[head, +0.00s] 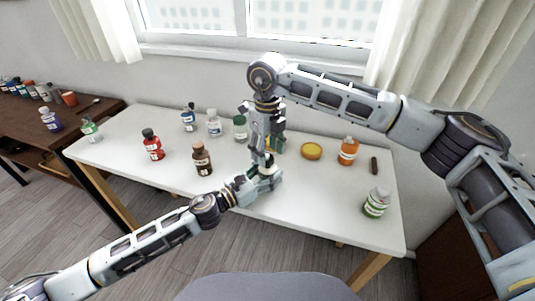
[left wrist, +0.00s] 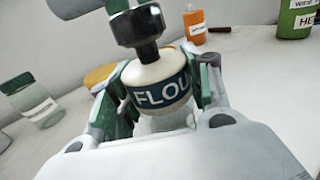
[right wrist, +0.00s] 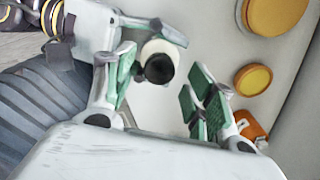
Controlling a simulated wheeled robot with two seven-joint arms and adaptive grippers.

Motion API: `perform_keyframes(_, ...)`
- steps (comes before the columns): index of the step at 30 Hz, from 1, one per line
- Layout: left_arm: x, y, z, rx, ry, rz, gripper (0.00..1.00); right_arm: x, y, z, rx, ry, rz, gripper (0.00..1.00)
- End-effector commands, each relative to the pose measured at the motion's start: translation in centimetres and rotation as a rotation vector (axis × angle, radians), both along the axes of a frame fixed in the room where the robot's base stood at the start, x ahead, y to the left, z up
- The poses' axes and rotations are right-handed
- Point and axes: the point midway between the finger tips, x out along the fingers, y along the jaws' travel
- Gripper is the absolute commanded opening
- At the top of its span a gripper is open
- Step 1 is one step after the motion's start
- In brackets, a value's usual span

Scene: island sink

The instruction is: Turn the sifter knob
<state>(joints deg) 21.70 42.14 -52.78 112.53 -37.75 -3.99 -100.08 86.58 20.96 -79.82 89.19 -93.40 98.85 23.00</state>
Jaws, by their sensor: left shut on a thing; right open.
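The flour sifter (left wrist: 160,88) is a cream bottle-shaped thing with a dark "FLOU…" label and a black knob (left wrist: 136,28) on top. In the left wrist view it stands slightly tilted between the fingers of my left gripper (left wrist: 158,100), which is shut on its body. In the head view my left gripper (head: 265,178) is low over the front middle of the table, and the sifter is mostly hidden. My right gripper (head: 266,150) points down just above it. In the right wrist view my right gripper (right wrist: 160,82) is open, with the black knob (right wrist: 159,69) showing between its fingers, nearer the left one.
The white table (head: 310,205) carries a brown bottle (head: 202,160), a red bottle (head: 153,146), a yellow round tin (head: 311,151), an orange bottle (head: 348,151) and a green-labelled bottle (head: 376,203). Several bottles stand at the back.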

Motion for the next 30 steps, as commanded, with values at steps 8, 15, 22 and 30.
perform_keyframes(8,0.0,0.0,0.0,0.000,0.000,0.001,0.23,0.0,0.0,4.0,0.001,-0.001,0.000,0.55)
perform_keyframes(15,0.0,0.0,0.0,0.000,0.000,0.001,0.23,0.0,0.0,7.5,0.001,-0.001,0.000,0.55)
perform_keyframes(22,0.0,0.0,0.0,0.000,0.000,0.001,0.23,0.0,0.0,9.6,0.000,0.000,0.000,0.55)
perform_keyframes(30,0.0,0.0,0.0,0.000,0.000,0.001,0.23,0.0,0.0,10.1,0.000,0.001,0.000,0.55)
